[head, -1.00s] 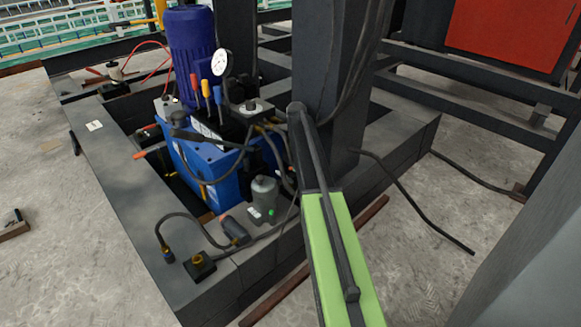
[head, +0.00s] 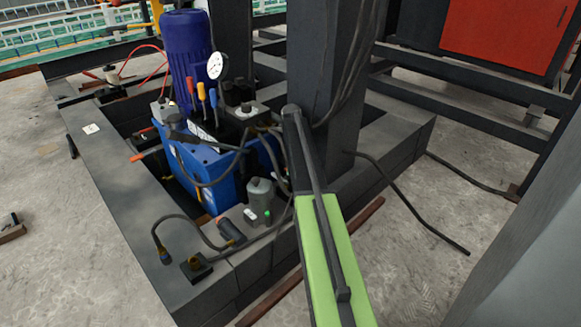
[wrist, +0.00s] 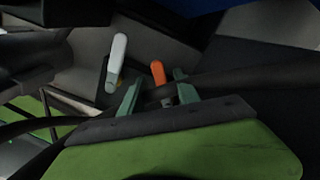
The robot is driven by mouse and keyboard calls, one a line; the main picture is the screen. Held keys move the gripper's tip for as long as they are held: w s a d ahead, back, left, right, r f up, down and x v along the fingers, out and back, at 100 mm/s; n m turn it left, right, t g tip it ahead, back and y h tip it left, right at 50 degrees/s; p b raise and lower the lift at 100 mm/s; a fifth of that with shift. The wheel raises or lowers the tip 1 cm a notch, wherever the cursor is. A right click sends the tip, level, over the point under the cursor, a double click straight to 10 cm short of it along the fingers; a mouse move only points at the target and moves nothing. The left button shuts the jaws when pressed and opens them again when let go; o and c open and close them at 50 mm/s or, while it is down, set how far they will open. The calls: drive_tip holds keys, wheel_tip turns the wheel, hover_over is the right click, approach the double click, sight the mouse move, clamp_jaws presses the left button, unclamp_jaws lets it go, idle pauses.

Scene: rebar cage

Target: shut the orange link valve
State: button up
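In the wrist view an orange lever (wrist: 158,73) stands up, seen in the gap between the two green fingertips of my gripper (wrist: 158,90). The fingers are apart, one on each side of the lever in the picture, and I see no contact. The lever's lower part is partly hidden by a dark bar or hose. A white lever (wrist: 117,62) stands to the left of the orange one, beyond the left finger. In the head view my green arm reaches up toward the dark column; I cannot make out the gripper or the orange lever for certain there.
A blue power unit (head: 208,165) with a gauge (head: 216,65) and coloured levers sits inside the dark frame. A thick dark column (head: 325,80) stands beside my arm. A grey cylinder (head: 260,195) and loose hoses (head: 410,205) lie close by. Concrete floor is open at left.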

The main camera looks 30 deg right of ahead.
drive_tip(key=shift+s+d, duration=0.1)
drive_tip(key=shift+d, duration=0.05)
wheel_tip(320, 180, up, 18)
drive_tip(key=p, duration=1.7)
drive_tip(key=shift+f, duration=0.25)
drive_tip(key=shift+c, duration=0.2)
